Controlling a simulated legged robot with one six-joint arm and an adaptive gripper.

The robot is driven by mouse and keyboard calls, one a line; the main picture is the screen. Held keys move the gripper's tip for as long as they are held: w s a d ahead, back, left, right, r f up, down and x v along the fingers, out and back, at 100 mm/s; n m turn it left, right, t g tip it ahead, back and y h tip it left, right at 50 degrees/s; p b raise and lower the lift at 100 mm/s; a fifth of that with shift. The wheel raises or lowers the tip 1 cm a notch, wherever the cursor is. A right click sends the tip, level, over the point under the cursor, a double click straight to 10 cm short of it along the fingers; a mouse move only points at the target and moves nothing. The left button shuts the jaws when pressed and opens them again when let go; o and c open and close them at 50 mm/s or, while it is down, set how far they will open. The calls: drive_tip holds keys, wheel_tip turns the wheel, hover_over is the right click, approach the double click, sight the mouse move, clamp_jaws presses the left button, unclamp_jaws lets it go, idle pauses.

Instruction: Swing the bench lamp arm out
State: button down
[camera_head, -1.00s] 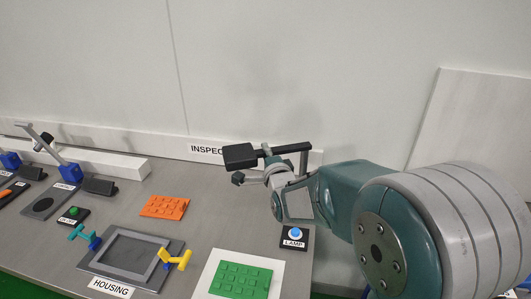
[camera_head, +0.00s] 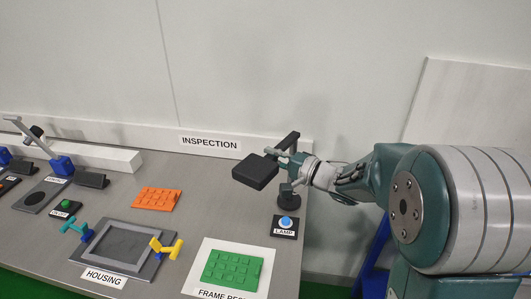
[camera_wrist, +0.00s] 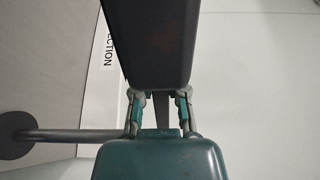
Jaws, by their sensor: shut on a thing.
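The bench lamp has a flat black head (camera_head: 255,173), a dark bar-like arm (camera_head: 291,140) and a round dark base (camera_head: 289,200) at the back right of the bench. The arm slants from near the wall towards the front left, with the head out over the bench. My gripper (camera_head: 284,156) reaches in from the right and is shut on the lamp arm, just behind the head. In the wrist view my gripper's fingers (camera_wrist: 160,105) sit on both sides of the arm. The dark head (camera_wrist: 150,40) fills the top middle, and the contact is partly hidden.
A blue LAMP button (camera_head: 286,223) stands in front of the lamp base. A green plate (camera_head: 232,270) on a white pad, an orange plate (camera_head: 157,199) and the grey housing frame (camera_head: 160,263) with clamps lie left. The white wall stands close behind.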

drive_tip(key=shift+s+d+f+n+g+y, duration=0.3)
drive_tip(key=shift+s+d+n+g+y, duration=0.25)
drive_tip(key=shift+d+n+g, duration=0.35)
drive_tip(key=shift+a+g, duration=0.15)
drive_tip(key=shift+g, duration=0.15)
drive_tip(key=c, duration=0.6)
unclamp_jaws()
drive_tip(key=shift+w, duration=0.1)
drive_tip(key=shift+c, duration=0.2)
drive_tip(key=shift+r+y, duration=0.1)
drive_tip(key=shift+y, duration=0.15)
drive_tip(key=v, duration=1.2)
